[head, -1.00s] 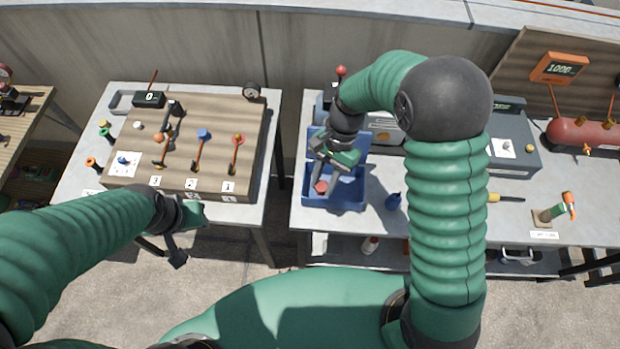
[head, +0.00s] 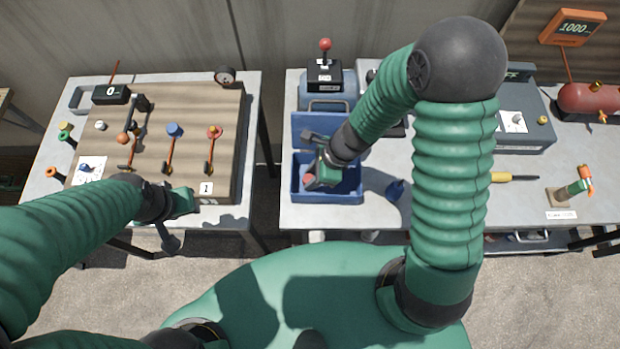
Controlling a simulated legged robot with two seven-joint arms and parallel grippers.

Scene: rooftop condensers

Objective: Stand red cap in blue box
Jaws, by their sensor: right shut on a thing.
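The blue box (head: 348,195) stands open near the front left corner of the right table, with its raised lid or back wall behind. My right gripper (head: 312,178) is over the left part of the box and reaches down into it. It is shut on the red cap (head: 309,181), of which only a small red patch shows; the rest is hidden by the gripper. I cannot tell whether the cap touches the box floor. My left gripper (head: 175,232) hangs in front of the left table, apart from everything; its finger opening does not show clearly.
The left table holds a lever board (head: 190,120).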

